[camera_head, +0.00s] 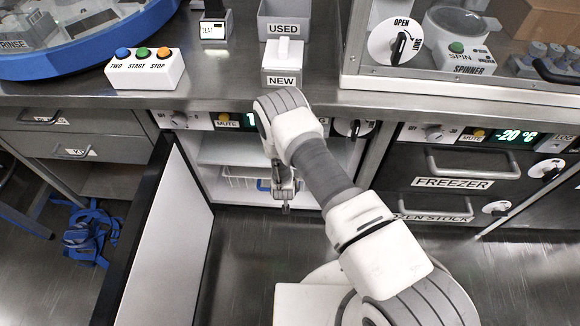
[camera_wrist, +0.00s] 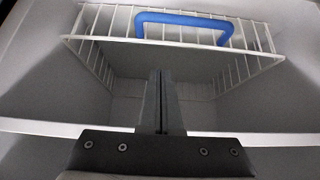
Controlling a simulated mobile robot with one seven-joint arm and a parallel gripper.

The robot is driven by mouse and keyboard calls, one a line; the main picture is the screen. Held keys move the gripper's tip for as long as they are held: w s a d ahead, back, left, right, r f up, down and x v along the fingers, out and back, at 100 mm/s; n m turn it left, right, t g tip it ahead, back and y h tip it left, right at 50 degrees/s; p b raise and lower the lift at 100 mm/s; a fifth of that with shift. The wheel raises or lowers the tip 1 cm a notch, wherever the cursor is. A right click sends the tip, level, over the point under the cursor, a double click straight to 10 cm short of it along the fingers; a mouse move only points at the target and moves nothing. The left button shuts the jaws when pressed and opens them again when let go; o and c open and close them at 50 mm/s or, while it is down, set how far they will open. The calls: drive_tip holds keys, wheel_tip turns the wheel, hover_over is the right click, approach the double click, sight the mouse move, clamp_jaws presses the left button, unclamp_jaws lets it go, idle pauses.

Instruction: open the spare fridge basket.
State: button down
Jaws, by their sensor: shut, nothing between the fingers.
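The fridge basket (camera_wrist: 110,20) is a white wire basket with a blue handle (camera_wrist: 185,18) along its front. It sits inside the fridge, and part of the basket (camera_head: 240,181) shows beyond my arm in the head view. The fridge door (camera_head: 165,245) stands open to the left. My gripper (camera_wrist: 160,75) is shut and empty. In the head view my gripper (camera_head: 285,205) is at the fridge opening, in front of the basket's right part. In the wrist view the fingertips appear below the blue handle and apart from it.
A fridge shelf (camera_head: 232,150) lies above the basket. The freezer drawers (camera_head: 450,180) are to the right. Blue straps (camera_head: 88,232) lie on the floor left of the door. The counter above holds a button box (camera_head: 145,70) and bins.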

drive_tip(key=b+x, duration=0.2)
drive_tip(key=x, duration=0.3)
drive_tip(key=b+x, duration=0.3)
drive_tip(key=x, duration=0.3)
drive_tip(key=shift+s+d, duration=0.15)
drive_tip(key=shift+d, duration=0.05)
